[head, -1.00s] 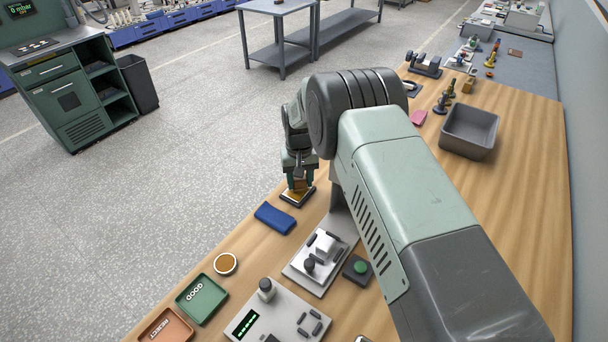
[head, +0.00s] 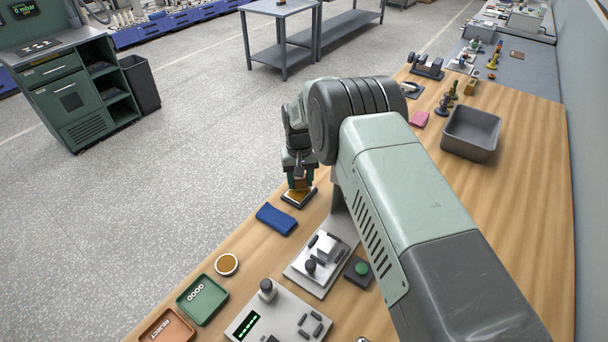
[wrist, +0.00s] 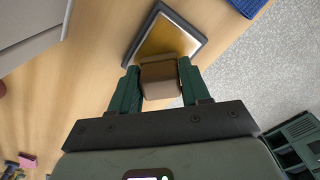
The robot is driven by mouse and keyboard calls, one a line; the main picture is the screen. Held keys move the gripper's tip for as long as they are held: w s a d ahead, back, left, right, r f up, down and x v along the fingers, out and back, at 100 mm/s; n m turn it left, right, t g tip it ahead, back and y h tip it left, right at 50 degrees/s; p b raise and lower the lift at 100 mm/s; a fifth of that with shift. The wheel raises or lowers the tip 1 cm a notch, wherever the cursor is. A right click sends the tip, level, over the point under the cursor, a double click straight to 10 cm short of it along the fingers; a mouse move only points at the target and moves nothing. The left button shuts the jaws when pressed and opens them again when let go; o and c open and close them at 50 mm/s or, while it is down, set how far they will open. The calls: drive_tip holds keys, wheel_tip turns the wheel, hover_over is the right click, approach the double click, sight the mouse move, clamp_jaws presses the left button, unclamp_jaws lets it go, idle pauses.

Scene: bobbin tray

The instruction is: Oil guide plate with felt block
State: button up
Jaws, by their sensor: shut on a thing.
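A square plate with an amber face and a dark rim (head: 297,200) lies on the wooden bench near its left edge. I take it for the guide plate; it also shows in the wrist view (wrist: 175,38). My gripper (head: 299,180) points down over it, with its green fingers (wrist: 158,82) shut on a brown felt block (wrist: 160,80). The block is at the plate's near edge in the wrist view and overlaps it. I cannot tell whether the block touches the amber face. The fingers hide the block's sides.
A blue cloth (head: 276,219) lies close to the plate. A round dish with a brown filling (head: 227,264), a green tray (head: 203,300) and a grey fixture (head: 315,265) are nearer. A grey bin (head: 470,133) stands at the far right. My arm covers the middle of the bench.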

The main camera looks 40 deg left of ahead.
drive_tip(key=shift+s, duration=0.45)
drive_tip(key=shift+w+r, duration=0.1)
drive_tip(key=shift+r, duration=3.9)
